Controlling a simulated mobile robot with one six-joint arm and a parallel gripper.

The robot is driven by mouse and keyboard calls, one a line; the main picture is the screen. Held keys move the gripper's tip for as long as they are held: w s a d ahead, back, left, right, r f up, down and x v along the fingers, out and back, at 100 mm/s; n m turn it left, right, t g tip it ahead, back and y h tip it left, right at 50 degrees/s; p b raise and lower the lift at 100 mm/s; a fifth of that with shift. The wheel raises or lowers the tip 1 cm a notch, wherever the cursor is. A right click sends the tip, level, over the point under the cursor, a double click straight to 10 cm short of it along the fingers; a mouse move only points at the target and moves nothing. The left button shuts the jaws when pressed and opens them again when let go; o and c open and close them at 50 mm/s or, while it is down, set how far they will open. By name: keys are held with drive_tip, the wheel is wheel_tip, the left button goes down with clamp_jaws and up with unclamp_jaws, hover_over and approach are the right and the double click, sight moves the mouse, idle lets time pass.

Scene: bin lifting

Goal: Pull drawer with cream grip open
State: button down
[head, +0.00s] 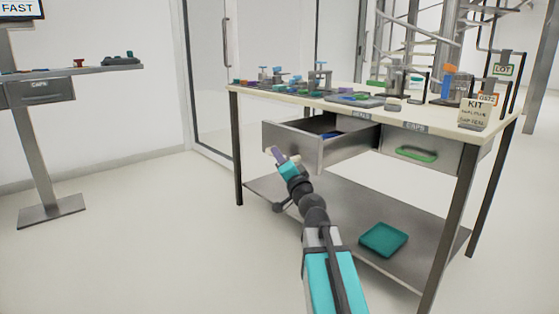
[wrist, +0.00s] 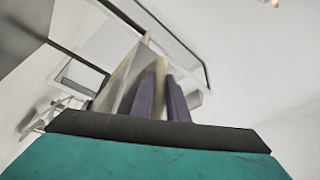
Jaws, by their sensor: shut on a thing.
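The drawer with the cream grip (head: 318,148) is the left one under the table top, and it stands pulled out well forward of the table. Some blue contents show inside it. The cream grip (head: 270,151) is at the drawer's front, mostly hidden by my gripper (head: 279,156). In the wrist view, my gripper's two purple fingers (wrist: 163,95) are shut on the cream grip (wrist: 161,65), which shows between and above them. The drawer's metal front (wrist: 118,80) is just beyond.
A second drawer with a green grip (head: 416,154) is shut at the right. The table top (head: 300,98) holds several small fixtures and a KIT sign (head: 474,113). A teal tray (head: 383,239) lies on the lower shelf (head: 340,215). Open floor lies left, toward another stand (head: 45,150).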

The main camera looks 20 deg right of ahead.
drive_tip(key=shift+s, duration=0.15)
drive_tip(key=c, duration=1.7)
unclamp_jaws()
drive_tip(key=shift+a, duration=0.2)
